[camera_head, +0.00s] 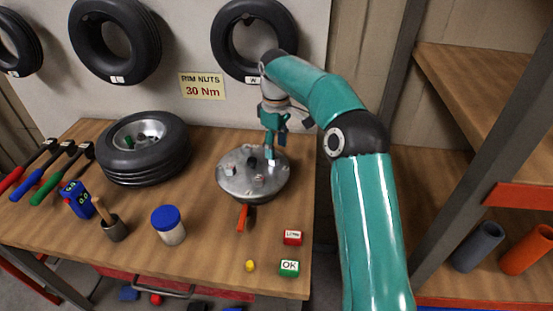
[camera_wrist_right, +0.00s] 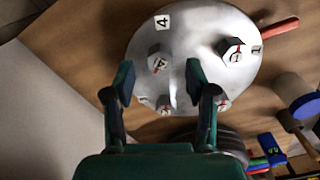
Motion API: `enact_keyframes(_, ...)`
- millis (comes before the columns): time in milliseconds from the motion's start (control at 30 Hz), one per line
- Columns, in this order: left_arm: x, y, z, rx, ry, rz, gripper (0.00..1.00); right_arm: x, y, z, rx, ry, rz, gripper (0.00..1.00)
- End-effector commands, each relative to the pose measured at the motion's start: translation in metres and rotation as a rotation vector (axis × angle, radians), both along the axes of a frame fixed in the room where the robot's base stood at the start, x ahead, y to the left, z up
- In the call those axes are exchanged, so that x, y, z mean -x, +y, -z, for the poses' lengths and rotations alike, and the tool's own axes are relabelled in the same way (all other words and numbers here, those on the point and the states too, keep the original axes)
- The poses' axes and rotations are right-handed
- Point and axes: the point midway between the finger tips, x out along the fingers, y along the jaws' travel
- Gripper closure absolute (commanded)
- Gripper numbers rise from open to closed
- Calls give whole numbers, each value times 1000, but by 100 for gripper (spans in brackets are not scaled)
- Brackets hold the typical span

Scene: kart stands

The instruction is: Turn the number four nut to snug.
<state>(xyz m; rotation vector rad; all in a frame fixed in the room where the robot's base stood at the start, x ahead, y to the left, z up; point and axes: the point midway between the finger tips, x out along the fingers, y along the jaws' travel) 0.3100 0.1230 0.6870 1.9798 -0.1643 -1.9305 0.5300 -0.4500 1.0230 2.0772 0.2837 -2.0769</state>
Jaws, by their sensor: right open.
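The round grey metal hub plate (camera_head: 240,185) lies on the workbench and carries several hex nuts; it also fills the top of the right wrist view (camera_wrist_right: 200,25). A label reading 4 is on the plate, and the number four nut (camera_wrist_right: 158,62) sits beside it, with a red mark on top. Another nut (camera_wrist_right: 233,51) sits to the right near a label reading 1. My right gripper (camera_head: 270,150) points down above the plate; in the wrist view its open fingers (camera_wrist_right: 162,84) flank the area just below the number four nut, with nothing held. My left gripper is not in view.
A sign (camera_head: 203,87) reads 30 Nm.

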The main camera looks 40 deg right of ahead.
Motion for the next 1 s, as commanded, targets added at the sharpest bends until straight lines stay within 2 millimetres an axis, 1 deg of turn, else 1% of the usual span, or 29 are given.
enact_keyframes(33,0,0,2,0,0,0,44,1,0,10,-1,3,0,44)
enact_keyframes(100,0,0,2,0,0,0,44,1,0,19,0,2,0,44)
enact_keyframes(233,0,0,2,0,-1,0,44,1,0,32,0,1,1,44)
enact_keyframes(400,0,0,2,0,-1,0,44,0,-1,38,1,0,1,44)
enact_keyframes(633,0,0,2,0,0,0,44,0,0,38,1,0,1,44)
enact_keyframes(867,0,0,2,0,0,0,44,0,0,38,0,0,1,82)
enact_keyframes(900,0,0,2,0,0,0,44,0,0,38,0,0,1,89)
enact_keyframes(967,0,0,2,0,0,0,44,0,0,38,0,0,1,99)
enact_keyframes(1000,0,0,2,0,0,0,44,0,0,38,0,0,0,100)
